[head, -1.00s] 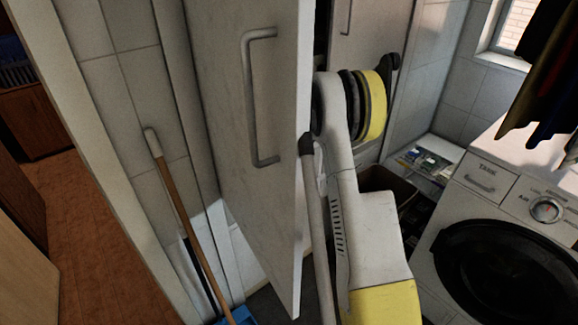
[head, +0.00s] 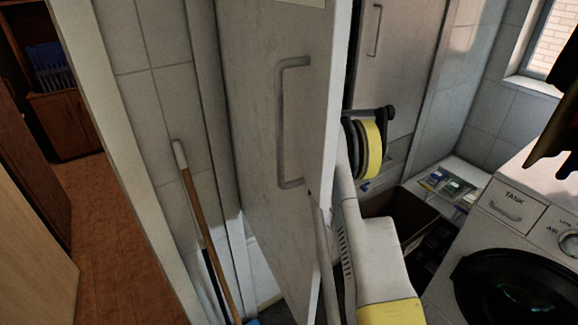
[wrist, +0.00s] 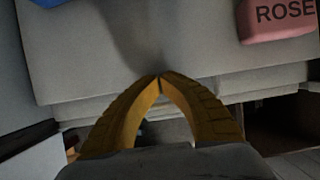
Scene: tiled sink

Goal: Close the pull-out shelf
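A tall white panel with a grey bar handle (head: 292,125) stands upright and edge-on in the middle of the head view. I cannot tell for sure whether it is the front of the pull-out shelf. My white and yellow arm is just right of it, partly hidden behind its edge. In the wrist view my gripper (wrist: 160,80) has its yellow fingertips together, with nothing visible between them. Its tips are over or against a pale shelf-like surface (wrist: 185,45); contact is unclear. A pink block marked ROSE (wrist: 278,18) sits on that surface. The head view hides the gripper.
A white washing machine (head: 505,245) stands at the right. A low ledge with small coloured packs (head: 450,186) and a dark bin (head: 405,215) are behind my arm. A wooden-handled broom (head: 205,225) leans left of the panel. Open floor (head: 120,240) lies at far left.

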